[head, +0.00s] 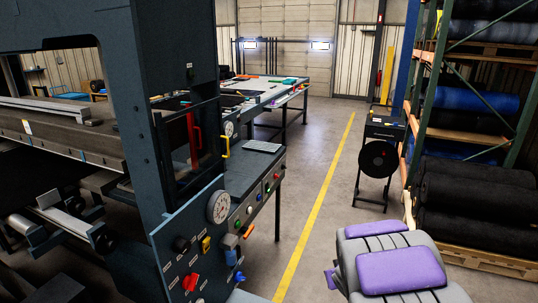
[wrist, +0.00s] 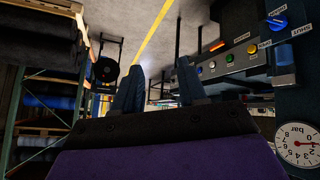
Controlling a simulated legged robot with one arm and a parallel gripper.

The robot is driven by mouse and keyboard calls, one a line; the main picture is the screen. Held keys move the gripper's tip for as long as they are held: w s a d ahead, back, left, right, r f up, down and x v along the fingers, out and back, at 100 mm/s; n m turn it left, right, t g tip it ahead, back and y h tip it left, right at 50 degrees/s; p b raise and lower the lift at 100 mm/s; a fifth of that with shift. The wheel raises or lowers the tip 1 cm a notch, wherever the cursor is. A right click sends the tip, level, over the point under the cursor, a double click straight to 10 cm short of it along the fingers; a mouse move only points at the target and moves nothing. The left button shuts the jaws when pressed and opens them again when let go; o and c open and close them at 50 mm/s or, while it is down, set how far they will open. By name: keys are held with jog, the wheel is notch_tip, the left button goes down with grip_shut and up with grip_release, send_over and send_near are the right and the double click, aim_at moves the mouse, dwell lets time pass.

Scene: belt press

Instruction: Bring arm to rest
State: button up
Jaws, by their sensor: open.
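My gripper (wrist: 158,90) shows in the wrist view, with its two dark blue fingers apart and nothing between them. The wrist view is upside down. The fingers point toward the floor and the side of the control panel, and they appear clear of any surface. In the head view, purple and grey parts of my own body fill the bottom right, and I cannot make out the fingers there. The control panel (head: 207,255) with red, yellow and blue knobs and a round gauge (head: 219,206) is to the left of them.
The belt press (head: 140,130) stands on the left. A rack of dark and blue rolls (head: 478,200) stands on the right. A black stand with a disc (head: 378,159) is near the rack. A workbench (head: 262,92) is farther back. The floor along the yellow line (head: 318,200) is clear.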

jog(key=s+d+r+m+g+h+b, duration=0.1)
jog(key=s+r+g+b, duration=0.1)
jog(key=s, duration=0.6)
jog(key=s+d+r+m+g+h+b, duration=0.1)
jog(key=s+d+r+m+g, duration=0.1)
jog(key=s, duration=0.7)
jog(key=s+a+g+y+b, duration=0.1)
jog(key=s+a+g, duration=0.2)
jog(key=s, duration=0.9)
jog(key=s+a+g+y+b, duration=0.1)
jog(key=s+a, duration=0.5)
jog(key=s, duration=0.6)
jog(key=shift+s+a+n+g+y+b, duration=0.35)
jog(key=shift+g+b, duration=0.35)
jog(key=shift+g, duration=0.4)
jog(key=shift+w+r, duration=0.1)
jog(key=shift+c, duration=0.4)
